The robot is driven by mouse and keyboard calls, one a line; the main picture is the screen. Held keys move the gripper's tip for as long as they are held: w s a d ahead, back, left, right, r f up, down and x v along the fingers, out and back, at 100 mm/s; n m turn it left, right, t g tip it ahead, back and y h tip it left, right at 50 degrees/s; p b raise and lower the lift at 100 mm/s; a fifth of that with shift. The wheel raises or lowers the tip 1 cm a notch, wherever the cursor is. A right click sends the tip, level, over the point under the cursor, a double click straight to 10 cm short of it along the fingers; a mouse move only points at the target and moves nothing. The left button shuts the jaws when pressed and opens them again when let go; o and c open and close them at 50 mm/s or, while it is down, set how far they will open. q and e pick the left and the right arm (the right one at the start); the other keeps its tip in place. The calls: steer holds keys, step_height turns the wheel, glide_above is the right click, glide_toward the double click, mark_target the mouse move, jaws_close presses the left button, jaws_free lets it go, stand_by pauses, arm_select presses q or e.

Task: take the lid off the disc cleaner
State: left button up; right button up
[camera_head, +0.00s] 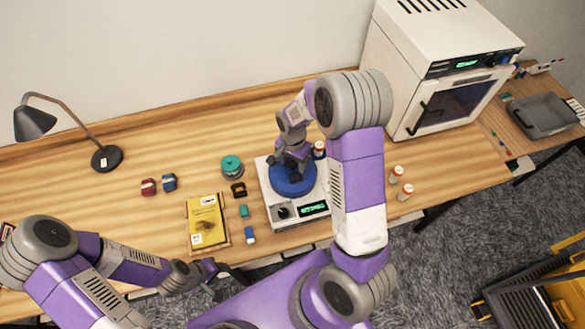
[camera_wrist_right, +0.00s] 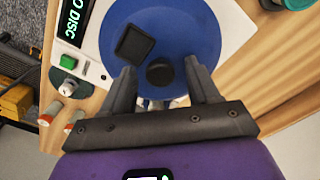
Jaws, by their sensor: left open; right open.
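The disc cleaner (camera_head: 258,172) is a white box with a green display and a dark dial on its front. Its round blue lid (camera_head: 306,186) sits on top and fills much of the right wrist view (camera_wrist_right: 195,30). A round black knob (camera_wrist_right: 160,72) and a dark square patch (camera_wrist_right: 134,43) show on the lid. My right gripper (camera_head: 288,174) is over the lid. Its open fingers (camera_wrist_right: 160,68) stand on either side of the knob with gaps, not closed on it. My left gripper (camera_head: 217,279) is open and empty at the table's front edge, far from the cleaner.
Orange-capped bottles (camera_head: 397,173) stand right of the cleaner, with another close behind it (camera_head: 319,150). A yellow booklet (camera_head: 207,222), a teal round container (camera_head: 232,166) and small blocks lie to the left. A white oven (camera_head: 420,60) stands at the back right; a lamp (camera_head: 106,158) at left.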

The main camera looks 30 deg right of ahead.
steer(key=shift+f, duration=0.3)
jaws_close()
steer(key=shift+r, duration=0.1)
